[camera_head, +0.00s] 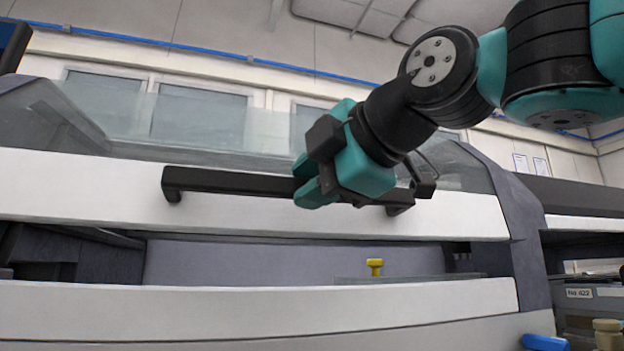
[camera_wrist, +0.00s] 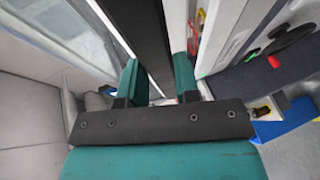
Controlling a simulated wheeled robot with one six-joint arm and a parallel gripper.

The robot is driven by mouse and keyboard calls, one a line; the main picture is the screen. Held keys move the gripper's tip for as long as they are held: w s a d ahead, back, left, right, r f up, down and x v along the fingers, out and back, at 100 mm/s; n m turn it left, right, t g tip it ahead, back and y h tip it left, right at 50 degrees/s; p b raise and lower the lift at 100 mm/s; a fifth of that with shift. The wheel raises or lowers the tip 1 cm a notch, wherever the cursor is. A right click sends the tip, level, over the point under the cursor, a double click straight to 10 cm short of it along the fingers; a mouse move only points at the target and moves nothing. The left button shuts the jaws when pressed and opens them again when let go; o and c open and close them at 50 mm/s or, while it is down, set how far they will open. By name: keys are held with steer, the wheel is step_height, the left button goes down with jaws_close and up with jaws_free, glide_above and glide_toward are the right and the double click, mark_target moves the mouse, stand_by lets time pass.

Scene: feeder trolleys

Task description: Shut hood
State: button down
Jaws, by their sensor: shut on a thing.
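The hood (camera_head: 90,190) is a white front panel with a clear window above it, on a grey machine. It stands partly raised, with a dark gap between its lower edge and the white lower panel (camera_head: 250,312). A long black bar handle (camera_head: 235,182) runs across the hood's front. My gripper (camera_head: 308,183) is teal and black and shut on the handle, right of its middle. In the wrist view the handle (camera_wrist: 145,35) passes between the two teal fingers (camera_wrist: 158,85). The part of the handle inside the grip is hidden in the head view.
A yellow knob (camera_head: 375,266) shows in the gap below the hood. At the lower right are a blue object (camera_head: 545,342), a grey labelled box (camera_head: 590,300) and a tan knob (camera_head: 607,332). A dark machine side (camera_head: 528,235) borders the hood on the right.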

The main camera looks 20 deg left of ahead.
steer(key=c, duration=0.9)
jaws_free()
steer(key=shift+r, duration=0.1)
steer(key=shift+p+v, duration=0.3)
steer(key=shift+v, duration=8.4)
